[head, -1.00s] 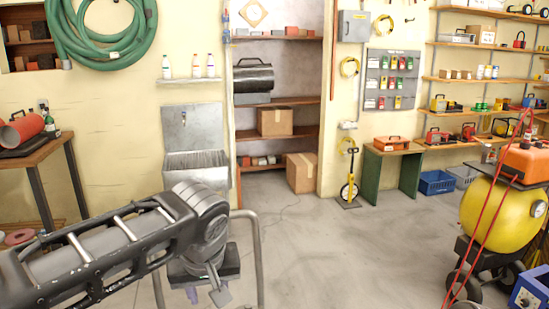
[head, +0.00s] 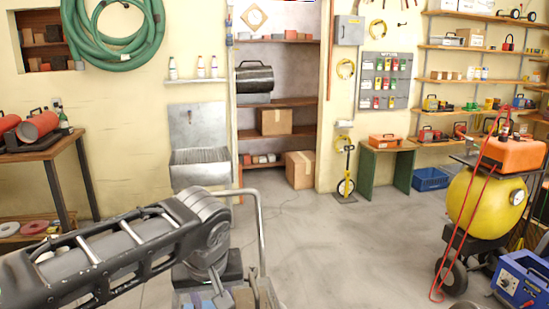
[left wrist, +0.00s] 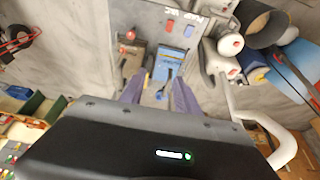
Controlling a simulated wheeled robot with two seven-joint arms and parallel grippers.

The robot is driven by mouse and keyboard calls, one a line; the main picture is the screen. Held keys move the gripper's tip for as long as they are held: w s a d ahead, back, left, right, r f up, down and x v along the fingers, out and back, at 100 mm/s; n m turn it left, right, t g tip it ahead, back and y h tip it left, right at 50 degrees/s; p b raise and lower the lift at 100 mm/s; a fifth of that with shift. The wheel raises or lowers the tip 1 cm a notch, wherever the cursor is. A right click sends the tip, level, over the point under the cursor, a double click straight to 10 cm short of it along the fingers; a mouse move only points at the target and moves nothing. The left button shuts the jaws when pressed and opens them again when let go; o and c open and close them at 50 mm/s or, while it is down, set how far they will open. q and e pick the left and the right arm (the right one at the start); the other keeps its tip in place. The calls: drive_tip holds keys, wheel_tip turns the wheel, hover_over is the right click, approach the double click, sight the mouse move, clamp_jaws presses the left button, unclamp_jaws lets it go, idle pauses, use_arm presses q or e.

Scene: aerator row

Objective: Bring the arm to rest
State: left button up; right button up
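My left arm (head: 120,240) comes in from the left of the head view, with its elbow bent and its lower part pointing down. In the left wrist view my left gripper (left wrist: 158,95) has its two purple fingers apart, with nothing held between them. Beyond the fingers, a blue object (left wrist: 172,65) and a brown object (left wrist: 134,58) lie below. In the head view the gripper's fingertips cannot be made out clearly at the bottom edge. My right arm and gripper are not in view.
A pale tubular rail (head: 262,235) stands right beside my arm; it also shows in the left wrist view (left wrist: 284,148). A yellow tank machine (head: 487,205) and a blue box (head: 522,278) stand at right. A workbench (head: 45,150) is at left. The middle floor is clear.

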use_arm(q)
drive_tip(key=s+d+f+m+g+h, duration=0.1)
drive_tip(key=d+f+g+h, duration=0.15)
drive_tip(key=f, duration=1.15)
drive_tip(key=s+d+f+m+g+h, duration=0.15)
drive_tip(key=d+f, duration=0.25)
drive_tip(key=f, duration=1.1)
drive_tip(key=s+a+f+n+h, duration=0.1)
drive_tip(key=s+a+f, duration=0.1)
drive_tip(key=s+f, duration=1.5)
drive_tip(key=shift+f+t, duration=0.3)
drive_tip(key=shift+f, duration=0.45)
drive_tip(key=shift+n, duration=0.25)
drive_tip(key=shift+c, duration=0.2)
